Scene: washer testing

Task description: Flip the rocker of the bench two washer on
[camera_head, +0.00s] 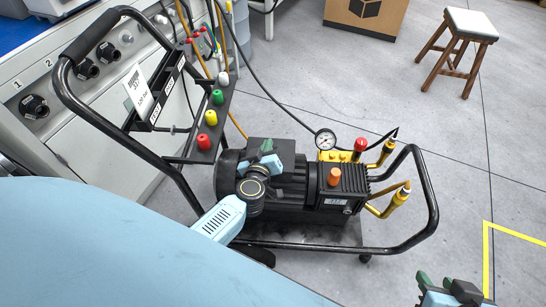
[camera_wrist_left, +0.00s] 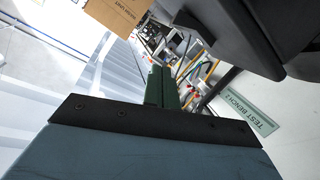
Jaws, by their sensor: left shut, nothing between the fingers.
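The washer (camera_head: 285,188) stands on a black tubular cart in the head view, with a dark finned motor, a pump, a gauge and brass fittings. My left gripper (camera_head: 266,146) is above the motor's back edge, its green fingertips close together. In the left wrist view the fingers (camera_wrist_left: 161,86) are shut with nothing between them. I cannot make out a rocker; my left wrist and gripper hide part of the motor. Whether the fingers touch the washer cannot be told. My right gripper (camera_head: 450,290) is at the bottom right edge, partly cut off, away from the washer.
A bench with numbered black knobs (camera_head: 35,106) stands at the left. The cart handle (camera_head: 85,110) and a panel with red, yellow and green nozzles (camera_head: 212,118) rise beside the washer. A "TEST BENCH 2" sign (camera_wrist_left: 252,112) shows. A stool (camera_head: 470,25) and box (camera_head: 365,15) stand behind.

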